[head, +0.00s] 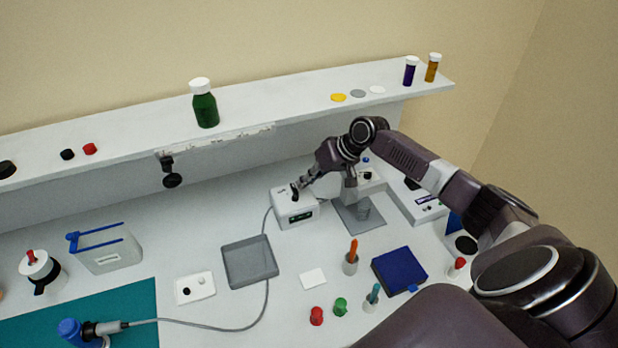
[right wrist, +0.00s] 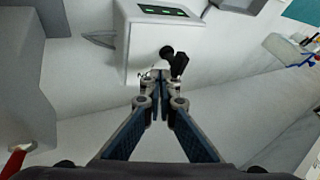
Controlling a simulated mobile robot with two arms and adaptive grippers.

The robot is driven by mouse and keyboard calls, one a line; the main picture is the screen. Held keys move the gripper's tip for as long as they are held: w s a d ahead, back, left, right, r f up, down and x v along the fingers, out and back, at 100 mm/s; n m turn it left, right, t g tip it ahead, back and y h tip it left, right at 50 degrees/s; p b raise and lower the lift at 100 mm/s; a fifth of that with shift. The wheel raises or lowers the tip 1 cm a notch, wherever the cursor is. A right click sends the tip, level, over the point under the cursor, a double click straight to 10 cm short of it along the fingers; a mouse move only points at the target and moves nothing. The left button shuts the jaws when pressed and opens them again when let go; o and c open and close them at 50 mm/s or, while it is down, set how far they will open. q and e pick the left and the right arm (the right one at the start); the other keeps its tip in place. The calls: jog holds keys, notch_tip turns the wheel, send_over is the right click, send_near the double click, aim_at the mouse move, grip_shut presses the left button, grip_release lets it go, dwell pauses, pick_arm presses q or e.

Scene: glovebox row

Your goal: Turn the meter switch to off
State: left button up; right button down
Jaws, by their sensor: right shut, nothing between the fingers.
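The meter (head: 294,209) is a white box with a green display on its front, standing on the bench in the head view. Its black switch (head: 295,194) sits on the top face and is partly covered by my gripper. In the right wrist view the meter (right wrist: 140,50) is at the top and the switch (right wrist: 179,64) is a black lever with a round end. My right gripper (right wrist: 160,76) is shut and empty, its fingertips right beside the switch; I cannot tell if they touch. In the head view the right gripper (head: 302,184) is over the meter. My left gripper is not in view.
A grey cable runs from the meter to a probe (head: 108,327) at the front left. A grey tray (head: 233,262) lies in front of the meter and a balance-like device (head: 418,205) stands to its right. A shelf with bottles (head: 204,108) runs behind.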

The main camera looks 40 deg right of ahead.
jog(key=shift+w+a+n+b, duration=0.2)
jog(key=shift+n+b, duration=0.1)
jog(key=shift+b, duration=0.2)
jog(key=shift+a+n+y+b, duration=0.1)
jog(key=shift+n+y+b, duration=0.2)
jog(key=shift+w+a+n+g+b, duration=0.15)
jog(key=shift+n+g+b, duration=0.15)
jog(key=shift+g+b, duration=0.15)
jog(key=shift+w+n+g+y+b, duration=0.1)
jog(key=shift+n+g+y+b, duration=0.25)
jog(key=shift+n+b, duration=0.3)
jog(key=shift+w+a, duration=0.1)
jog(key=shift+w, duration=0.05)
jog(key=shift+w+a+p, duration=0.1)
jog(key=shift+p, duration=0.2)
